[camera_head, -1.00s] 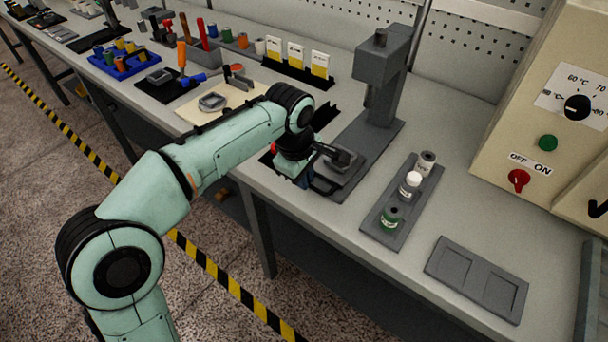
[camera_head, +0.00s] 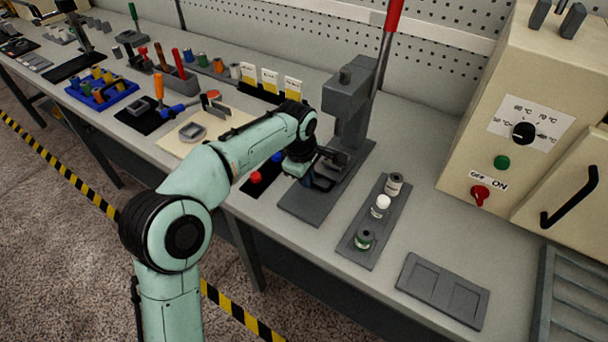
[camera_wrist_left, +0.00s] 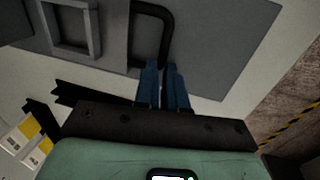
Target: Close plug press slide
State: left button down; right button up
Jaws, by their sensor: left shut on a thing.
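The plug press (camera_head: 348,105) is a grey column with a red-tipped lever, standing on a flat grey base (camera_head: 303,206). Its slide (camera_head: 338,158) lies on the base, partly hidden by my arm, with its square pocket close to the column foot. My left gripper (camera_head: 318,182) is at the slide's near side. In the left wrist view, the blue fingers (camera_wrist_left: 163,88) are shut on the slide's black U-shaped handle (camera_wrist_left: 152,12). A square raised frame (camera_wrist_left: 70,28) also shows there. My right gripper is out of view.
Yellow-labelled cards (camera_head: 270,80) stand behind my arm. A cream control box (camera_head: 500,130) is at the right.

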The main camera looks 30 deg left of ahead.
pick_arm(q)
jog(key=shift+w+r, duration=0.2)
jog(key=c, duration=1.3)
grip_release()
jog(key=shift+o, duration=0.5)
jog(key=shift+w+f, duration=0.1)
notch_tip(320, 180, up, 13)
jog(key=s+p, duration=0.2)
jog(key=shift+s+p, duration=0.35)
jog(key=shift+p, duration=0.05)
jog(key=shift+a, duration=0.1)
